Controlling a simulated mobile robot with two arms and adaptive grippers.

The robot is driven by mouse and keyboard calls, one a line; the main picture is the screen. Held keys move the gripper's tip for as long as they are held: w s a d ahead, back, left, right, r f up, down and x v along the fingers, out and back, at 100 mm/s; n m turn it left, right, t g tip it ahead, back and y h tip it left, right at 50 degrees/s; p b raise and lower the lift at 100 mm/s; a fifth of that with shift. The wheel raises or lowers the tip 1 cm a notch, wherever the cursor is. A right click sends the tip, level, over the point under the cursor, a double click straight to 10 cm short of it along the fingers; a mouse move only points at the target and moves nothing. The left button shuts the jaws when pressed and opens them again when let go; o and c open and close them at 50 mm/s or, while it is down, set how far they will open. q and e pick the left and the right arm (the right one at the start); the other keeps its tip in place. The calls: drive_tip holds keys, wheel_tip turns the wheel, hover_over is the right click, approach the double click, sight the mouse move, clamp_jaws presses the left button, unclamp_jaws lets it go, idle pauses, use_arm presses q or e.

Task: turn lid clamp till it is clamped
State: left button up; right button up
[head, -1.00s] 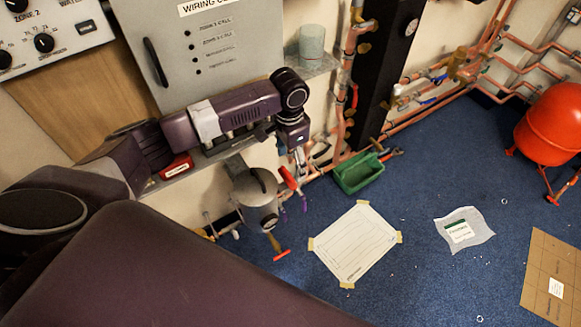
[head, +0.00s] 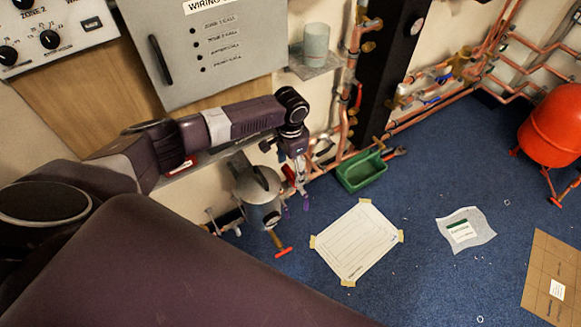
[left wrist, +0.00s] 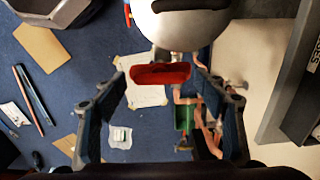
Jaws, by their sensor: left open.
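The lid clamp's red handle (left wrist: 160,74) shows in the left wrist view, lying across the gap between my left gripper's fingers. In the head view the red handle (head: 289,174) is partly hidden at the right side of the grey metal vessel (head: 265,212). The vessel's rounded lid (left wrist: 183,24) fills the top middle of the left wrist view. My left gripper (head: 300,186) reaches down beside the vessel at the handle. Its fingers (left wrist: 160,80) are open, one on each side of the handle, with gaps visible. My right gripper is out of view.
A grey wiring box (head: 205,50) hangs on the wall above my left arm. A green tray (head: 360,172) stands on the floor right of the vessel, by copper pipes (head: 425,108). A taped paper sheet (head: 357,242) lies on the blue floor. A red tank (head: 555,125) stands far right.

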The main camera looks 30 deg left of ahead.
use_arm(q)
drive_tip(key=shift+c, duration=0.4)
drive_tip(key=c, duration=1.1)
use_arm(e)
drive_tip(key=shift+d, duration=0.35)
